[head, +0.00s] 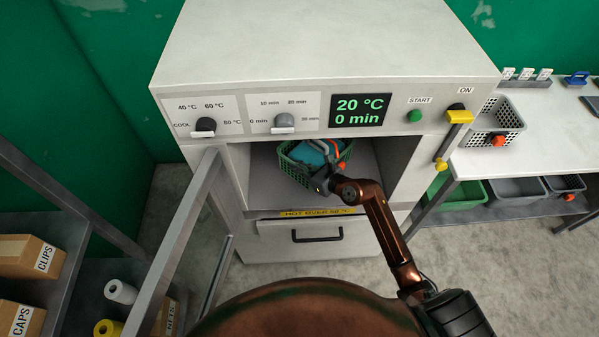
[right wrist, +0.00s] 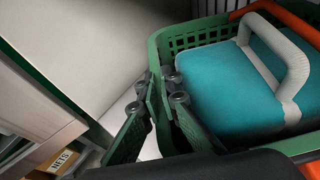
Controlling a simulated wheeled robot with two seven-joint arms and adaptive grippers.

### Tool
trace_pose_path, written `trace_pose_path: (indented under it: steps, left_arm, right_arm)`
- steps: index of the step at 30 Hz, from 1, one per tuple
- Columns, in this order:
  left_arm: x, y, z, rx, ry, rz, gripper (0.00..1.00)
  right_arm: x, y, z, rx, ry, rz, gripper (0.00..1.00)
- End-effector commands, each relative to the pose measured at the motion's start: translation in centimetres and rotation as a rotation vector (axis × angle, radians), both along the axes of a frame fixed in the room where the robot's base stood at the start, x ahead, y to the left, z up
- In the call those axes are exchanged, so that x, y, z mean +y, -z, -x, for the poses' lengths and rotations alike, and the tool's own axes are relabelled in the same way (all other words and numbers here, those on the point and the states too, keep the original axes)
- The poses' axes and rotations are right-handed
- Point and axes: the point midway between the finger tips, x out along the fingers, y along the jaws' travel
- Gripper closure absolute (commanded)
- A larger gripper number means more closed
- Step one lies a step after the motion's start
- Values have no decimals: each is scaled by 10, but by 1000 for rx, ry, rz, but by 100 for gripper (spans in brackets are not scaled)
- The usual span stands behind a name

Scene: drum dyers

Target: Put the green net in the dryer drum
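The green net, a mesh basket (head: 291,169), is inside the lit opening of the dryer drum compartment (head: 385,160). It holds a teal item (head: 312,152) with a grey handle and an orange piece. In the right wrist view the basket (right wrist: 205,42) and teal item (right wrist: 225,90) fill the right side. My right gripper (head: 330,184) is at the basket's near side. In the right wrist view its fingers (right wrist: 158,92) stand on either side of the basket's corner wall, with a pale gap beside the left finger. Contact is unclear. My left gripper is out of view.
The dryer door (head: 186,228) stands open at the left. A drawer (head: 318,243) is below the opening. A bench (head: 570,135) with a grey basket (head: 490,122) stands at the right, above several bins. Shelves with boxes (head: 28,257) are at the left.

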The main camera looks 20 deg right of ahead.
Motion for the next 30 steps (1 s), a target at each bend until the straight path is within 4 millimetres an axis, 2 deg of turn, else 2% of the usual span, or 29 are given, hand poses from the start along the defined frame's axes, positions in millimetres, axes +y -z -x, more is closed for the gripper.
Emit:
trace_pose_path:
  steps: [6, 15, 29, 30]
  left_arm:
    - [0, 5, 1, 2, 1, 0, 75]
    - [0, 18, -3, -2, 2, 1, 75]
    - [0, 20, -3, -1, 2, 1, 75]
    - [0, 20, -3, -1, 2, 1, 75]
  right_arm:
    - [1, 14, -1, -8, 0, 1, 100]
    - [1, 55, -2, -7, -1, -1, 100]
    - [1, 60, -2, -9, -3, 2, 100]
    - [2, 63, 0, 0, -3, 1, 94]
